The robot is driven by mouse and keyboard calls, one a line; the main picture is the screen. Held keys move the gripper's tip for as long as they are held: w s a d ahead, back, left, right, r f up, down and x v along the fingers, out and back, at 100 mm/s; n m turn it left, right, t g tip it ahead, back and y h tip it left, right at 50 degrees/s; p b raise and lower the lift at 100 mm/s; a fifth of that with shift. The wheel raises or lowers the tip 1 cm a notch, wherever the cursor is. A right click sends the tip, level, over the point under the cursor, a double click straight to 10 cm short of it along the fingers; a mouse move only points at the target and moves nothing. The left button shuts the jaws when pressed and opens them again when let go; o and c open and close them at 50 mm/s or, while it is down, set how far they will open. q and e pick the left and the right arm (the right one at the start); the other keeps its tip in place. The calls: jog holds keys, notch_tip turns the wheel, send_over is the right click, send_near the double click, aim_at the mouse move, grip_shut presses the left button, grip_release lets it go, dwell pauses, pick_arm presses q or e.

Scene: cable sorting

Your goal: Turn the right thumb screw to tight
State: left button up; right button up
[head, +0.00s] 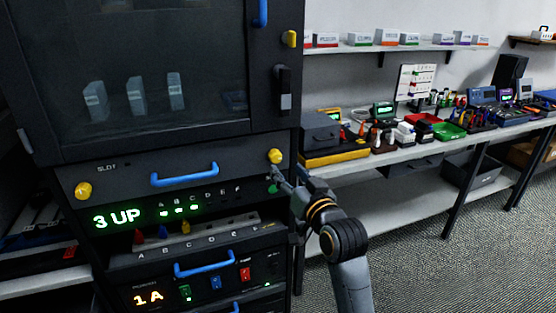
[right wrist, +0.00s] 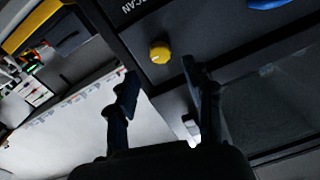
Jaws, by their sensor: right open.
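The right thumb screw (head: 275,156) is a round yellow knob at the right end of the dark panel with the blue handle (head: 185,174). My right gripper (head: 276,180) is just below and in front of it in the head view. In the right wrist view the same yellow knob (right wrist: 160,52) shows beyond and roughly between the two fingertips of my open right gripper (right wrist: 159,73), with no clear contact. The left thumb screw (head: 83,191) is a yellow knob at the panel's other end. Its turn marks are too small to read. My left gripper is not in view.
Above the panel is a glass-fronted door (head: 140,70) with a yellow knob (head: 290,39) and a dark latch (head: 284,90). Below are a green "3 UP" display (head: 117,217) and coloured switches. A workbench (head: 400,157) with tools stands to the right.

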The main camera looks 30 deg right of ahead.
aim_at(277, 159)
jog(key=w, duration=0.3)
jog(key=w+d, duration=0.1)
jog(key=w, duration=0.2)
jog(key=shift+w+d+p, duration=0.15)
jog(key=shift+w+p, duration=0.05)
jog(key=shift+p, duration=0.15)
grip_shut()
